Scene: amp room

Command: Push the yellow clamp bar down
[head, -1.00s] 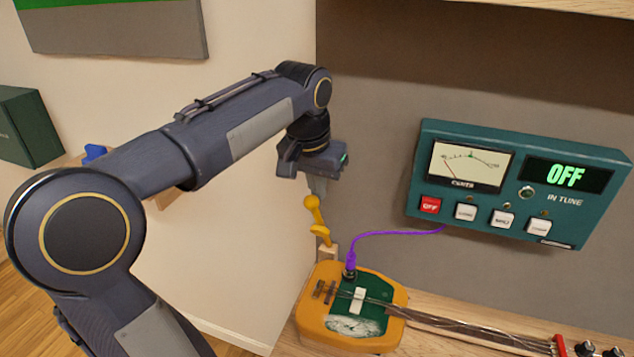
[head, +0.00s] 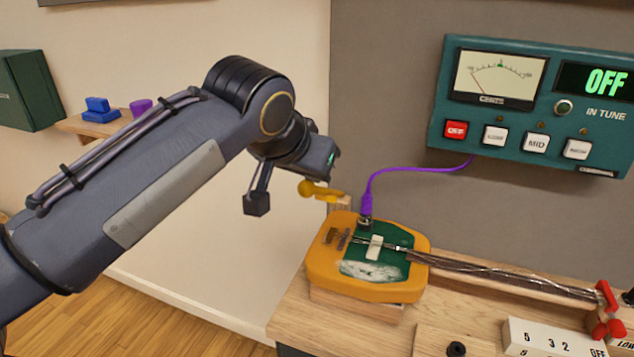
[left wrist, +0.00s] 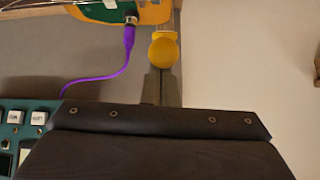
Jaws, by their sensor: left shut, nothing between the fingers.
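The yellow clamp bar (head: 318,191) is nearly level at the far end of the yellow instrument body (head: 420,243), its round knob pointing left. The knob also shows in the left wrist view (left wrist: 164,52), just beyond my fingertips. My right gripper is not in view.
A purple cable (head: 385,172) runs from a plug beside the bar to the teal tuner panel (head: 535,105), which reads OFF. The wooden bench (head: 480,300) carries the instrument's neck. A shelf at left holds blue and purple items. The wall is close behind.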

